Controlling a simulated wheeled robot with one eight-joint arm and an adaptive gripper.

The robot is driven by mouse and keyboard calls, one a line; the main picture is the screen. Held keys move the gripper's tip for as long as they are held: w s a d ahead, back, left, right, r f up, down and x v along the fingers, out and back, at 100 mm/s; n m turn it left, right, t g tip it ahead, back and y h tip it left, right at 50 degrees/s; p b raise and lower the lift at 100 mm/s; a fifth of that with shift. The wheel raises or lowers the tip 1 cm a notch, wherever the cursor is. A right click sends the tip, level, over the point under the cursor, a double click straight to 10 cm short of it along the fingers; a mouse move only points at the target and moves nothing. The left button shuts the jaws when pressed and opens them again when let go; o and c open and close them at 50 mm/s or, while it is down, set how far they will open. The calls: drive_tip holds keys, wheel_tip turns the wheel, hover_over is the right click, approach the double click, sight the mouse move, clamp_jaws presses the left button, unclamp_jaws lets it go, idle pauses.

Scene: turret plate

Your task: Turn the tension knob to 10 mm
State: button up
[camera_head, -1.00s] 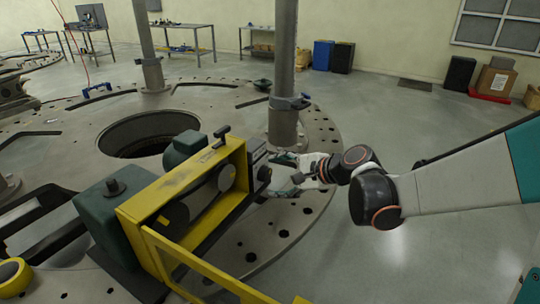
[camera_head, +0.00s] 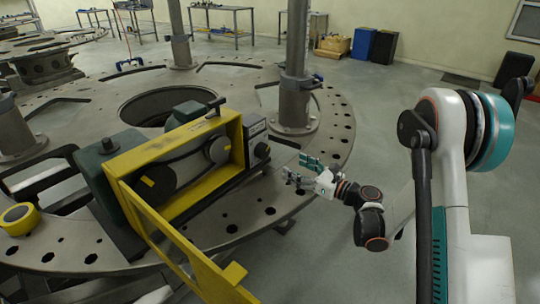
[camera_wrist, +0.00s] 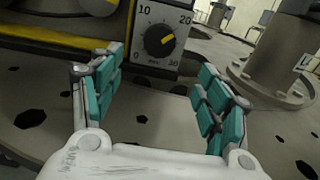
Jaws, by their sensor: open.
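The tension knob (camera_wrist: 160,40) is a black round knob with a yellow pointer mark, on a pale dial plate (camera_wrist: 146,15) marked 0, 10, 20 and more. The pointer aims up and right, roughly toward the 20. In the head view the knob (camera_head: 262,150) sticks out of the right end of the yellow-framed belt unit (camera_head: 237,140). My gripper (camera_head: 301,169) is open and empty, to the right of the knob and apart from it. In the wrist view its teal-padded fingers (camera_wrist: 161,68) are spread to either side below the knob.
The belt unit stands on a large round plate (camera_head: 335,130) with holes. A grey column (camera_head: 295,75) rises behind my gripper. A yellow rail (camera_head: 170,240) runs in front of the unit.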

sight(266, 152)
drive_tip(key=b+x, duration=0.3)
drive_tip(key=x, duration=1)
drive_tip(key=shift+w+a, duration=0.1)
drive_tip(key=shift+a, duration=0.05)
drive_tip(key=c, duration=1.1)
